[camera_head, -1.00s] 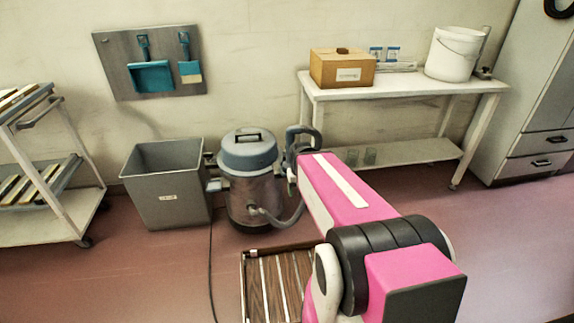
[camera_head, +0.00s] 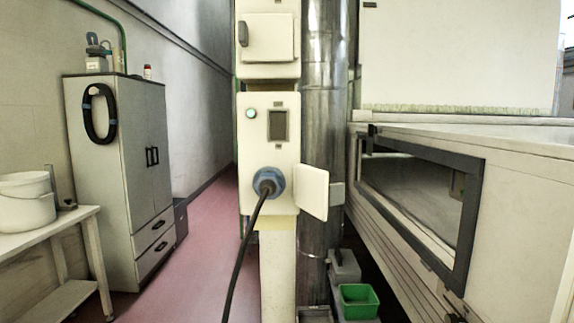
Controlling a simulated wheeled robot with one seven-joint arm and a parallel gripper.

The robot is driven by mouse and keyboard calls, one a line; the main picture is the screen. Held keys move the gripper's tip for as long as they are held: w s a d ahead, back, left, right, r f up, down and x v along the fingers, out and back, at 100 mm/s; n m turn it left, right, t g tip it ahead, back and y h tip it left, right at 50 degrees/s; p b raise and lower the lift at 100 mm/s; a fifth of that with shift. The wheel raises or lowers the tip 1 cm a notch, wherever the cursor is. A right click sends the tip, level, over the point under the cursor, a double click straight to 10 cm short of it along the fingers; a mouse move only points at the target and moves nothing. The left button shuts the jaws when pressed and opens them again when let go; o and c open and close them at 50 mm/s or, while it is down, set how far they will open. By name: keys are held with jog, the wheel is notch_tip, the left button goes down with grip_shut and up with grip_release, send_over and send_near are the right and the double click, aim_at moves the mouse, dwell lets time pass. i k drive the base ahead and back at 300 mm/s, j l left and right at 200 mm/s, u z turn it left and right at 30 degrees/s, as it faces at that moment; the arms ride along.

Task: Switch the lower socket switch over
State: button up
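In the head view, the lower socket box (camera_head: 253,205) is cream and mounted on a post, left of a shiny metal column. Its dark rectangular switch (camera_head: 278,125) sits in the upper part of the box, with a small lit green lamp (camera_head: 251,113) to its left. A blue plug (camera_head: 268,182) with a black cable sits in the socket below. The socket's cover flap (camera_head: 314,192) stands open to the right. An upper box (camera_head: 266,38) is above it, partly cut off by the top edge. My gripper is not in view.
A large cream machine with a dark-framed window (camera_head: 425,200) fills the right. A green bin (camera_head: 359,301) stands low beside the column. A grey cabinet (camera_head: 118,185) and a table with a white bucket (camera_head: 26,203) stand left. Red floor is clear between cabinet and post.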

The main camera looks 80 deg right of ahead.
aim_at(278, 120)
jog(key=z, duration=0.9)
jog(key=k+z, duration=0.1)
jog(key=z, duration=1.3)
jog(key=l+z, duration=0.1)
jog(key=z, duration=0.8)
jog(key=l+z, duration=0.1)
jog(key=z, duration=0.35)
